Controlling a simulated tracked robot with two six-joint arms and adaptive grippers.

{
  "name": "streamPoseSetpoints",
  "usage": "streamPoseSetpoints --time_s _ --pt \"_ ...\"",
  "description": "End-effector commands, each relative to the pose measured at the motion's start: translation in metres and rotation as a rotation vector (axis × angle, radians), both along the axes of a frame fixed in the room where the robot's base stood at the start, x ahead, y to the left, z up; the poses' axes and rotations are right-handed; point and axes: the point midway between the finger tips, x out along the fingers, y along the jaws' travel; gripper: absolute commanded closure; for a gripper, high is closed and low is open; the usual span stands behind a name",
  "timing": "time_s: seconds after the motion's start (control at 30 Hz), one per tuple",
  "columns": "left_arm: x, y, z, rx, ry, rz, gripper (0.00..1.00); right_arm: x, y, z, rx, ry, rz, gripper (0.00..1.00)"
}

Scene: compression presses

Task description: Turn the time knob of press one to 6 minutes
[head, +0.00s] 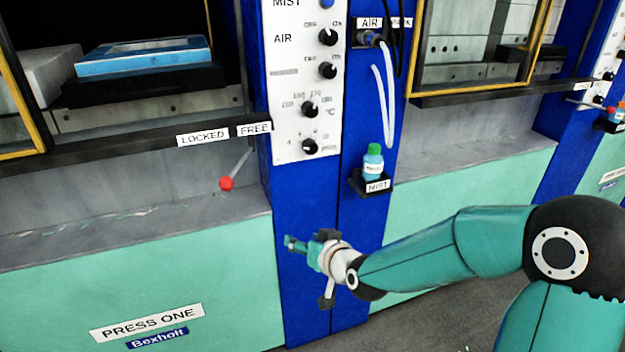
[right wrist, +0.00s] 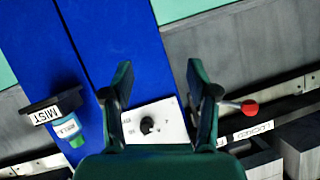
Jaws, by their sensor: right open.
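The white control panel (head: 301,75) of press one is on the blue column. Its lowest knob (head: 309,146), black and round, has small marks around it that include a 4; the rest is too small to read. My right gripper (head: 291,244) is open and empty in front of the blue column, below the panel. In the right wrist view the gripper (right wrist: 158,72) has its fingers spread, and the lowest knob (right wrist: 148,125) shows between them, apart from both. I cannot tell the knob's exact setting. My left gripper is not in view.
A red-tipped lever (head: 226,183) sticks out left of the panel, near one finger in the right wrist view. A mist bottle (head: 373,160) stands in a holder to the right. A black ledge (head: 150,143) with LOCKED and FREE labels runs along the press.

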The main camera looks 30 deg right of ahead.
Motion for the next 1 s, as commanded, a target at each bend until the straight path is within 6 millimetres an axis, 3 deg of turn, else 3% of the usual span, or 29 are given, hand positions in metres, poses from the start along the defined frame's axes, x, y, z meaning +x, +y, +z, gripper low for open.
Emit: streamPoseSetpoints --time_s 0.03,0.1,0.2,0.33,0.57,1.0 --pt "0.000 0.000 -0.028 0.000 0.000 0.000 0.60 0.000 -0.019 0.018 -0.027 -0.102 -0.039 0.41" --pt "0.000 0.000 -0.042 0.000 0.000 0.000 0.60 -0.006 -0.037 0.054 -0.058 -0.210 -0.082 0.41" --pt "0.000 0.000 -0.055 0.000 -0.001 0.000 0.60 -0.017 -0.056 0.094 -0.092 -0.325 -0.127 0.41" --pt "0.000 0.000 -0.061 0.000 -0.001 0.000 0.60 -0.027 -0.068 0.123 -0.115 -0.405 -0.158 0.41" --pt "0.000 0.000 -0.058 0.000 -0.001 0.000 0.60 -0.012 -0.074 0.132 -0.120 -0.420 -0.164 0.41" --pt "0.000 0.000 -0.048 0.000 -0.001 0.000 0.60 0.077 -0.095 0.131 -0.119 -0.418 -0.164 0.41"
